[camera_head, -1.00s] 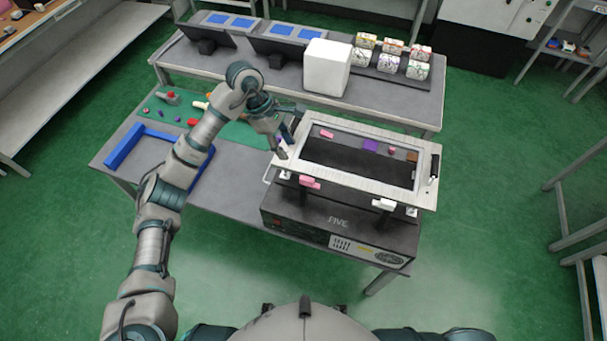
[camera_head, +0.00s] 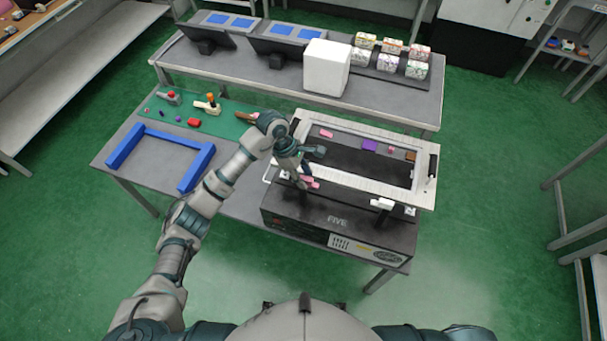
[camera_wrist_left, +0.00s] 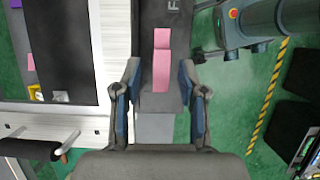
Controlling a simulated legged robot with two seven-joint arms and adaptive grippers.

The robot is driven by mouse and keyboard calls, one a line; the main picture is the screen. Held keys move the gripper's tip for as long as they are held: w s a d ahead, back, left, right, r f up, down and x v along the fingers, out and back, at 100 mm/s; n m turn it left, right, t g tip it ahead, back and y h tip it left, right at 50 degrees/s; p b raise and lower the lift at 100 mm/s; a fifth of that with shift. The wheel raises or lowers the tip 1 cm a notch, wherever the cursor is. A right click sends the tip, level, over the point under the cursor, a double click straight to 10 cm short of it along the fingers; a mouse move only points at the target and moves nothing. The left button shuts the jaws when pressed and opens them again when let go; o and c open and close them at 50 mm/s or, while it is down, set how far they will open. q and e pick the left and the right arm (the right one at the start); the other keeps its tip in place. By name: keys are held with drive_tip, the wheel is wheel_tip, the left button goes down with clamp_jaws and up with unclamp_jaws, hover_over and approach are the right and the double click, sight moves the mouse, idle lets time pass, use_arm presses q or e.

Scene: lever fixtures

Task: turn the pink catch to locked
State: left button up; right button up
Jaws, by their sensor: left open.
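The pink catch (camera_head: 312,184) is on the near side of the white frame (camera_head: 345,179), towards its left end. In the left wrist view the pink catch (camera_wrist_left: 162,60) is a long pink bar lying along the picture's vertical. My left gripper (camera_head: 301,177) is over the near left part of the frame, close beside the catch, and partly hides it. In the left wrist view the open fingers of my left gripper (camera_wrist_left: 160,98) are on either side of the catch's lower end. I cannot tell whether they touch it. My right gripper is not seen.
A white catch (camera_head: 382,203) is on the same near side, further right. The black box (camera_head: 300,221) marked FIVE is below the frame. Small coloured blocks, such as a purple one (camera_head: 369,145), lie inside the frame. A blue bracket (camera_head: 160,134) lies on the left.

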use_arm(q)
clamp_jaws()
